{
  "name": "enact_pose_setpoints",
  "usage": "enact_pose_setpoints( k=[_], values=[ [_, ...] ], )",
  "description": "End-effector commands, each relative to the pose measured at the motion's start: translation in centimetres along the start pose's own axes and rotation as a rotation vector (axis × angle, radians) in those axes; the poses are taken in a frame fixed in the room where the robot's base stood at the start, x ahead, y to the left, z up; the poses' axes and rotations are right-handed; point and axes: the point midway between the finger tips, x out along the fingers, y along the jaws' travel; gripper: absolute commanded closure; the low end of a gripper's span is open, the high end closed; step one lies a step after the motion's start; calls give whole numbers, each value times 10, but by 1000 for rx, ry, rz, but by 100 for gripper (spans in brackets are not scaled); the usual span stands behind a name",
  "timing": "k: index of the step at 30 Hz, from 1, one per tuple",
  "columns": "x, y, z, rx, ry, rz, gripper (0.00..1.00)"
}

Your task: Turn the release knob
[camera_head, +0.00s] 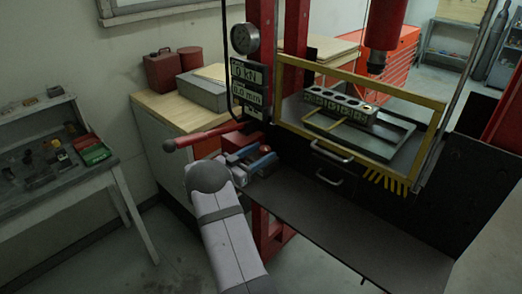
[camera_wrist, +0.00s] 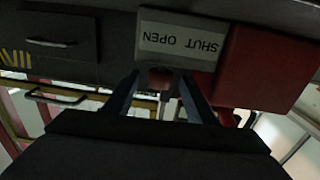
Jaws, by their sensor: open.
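The release knob (camera_wrist: 161,78) shows as a small dark red shape in the wrist view, just below a white label reading SHUT OPEN (camera_wrist: 181,40), which appears upside down. My gripper (camera_wrist: 160,82) is open, with one blue finger on each side of the knob. I cannot tell whether either finger touches it. In the head view my gripper (camera_head: 260,154) is at the red valve block (camera_head: 233,141) on the left of the press, and the knob is not clearly visible there.
A red lever (camera_head: 203,136) sticks out left, close above my arm. A yellow guard frame (camera_head: 352,77) surrounds the press bed to the right, with drawer handles (camera_head: 331,152) below it. A wooden-topped cabinet (camera_head: 172,108) stands behind. A dark shelf (camera_head: 350,225) in front is clear.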

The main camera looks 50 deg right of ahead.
Motion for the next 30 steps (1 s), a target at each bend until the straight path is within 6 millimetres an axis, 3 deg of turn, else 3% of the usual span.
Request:
enact_pose_setpoints(
  k=[11, 16, 30],
  values=[
    [5, 0, 0, 0, 0, 0, 49],
    [5, 0, 0, 0, 0, 0, 90],
    [5, 3, 0, -2, 0, -78, 90]
  ],
)
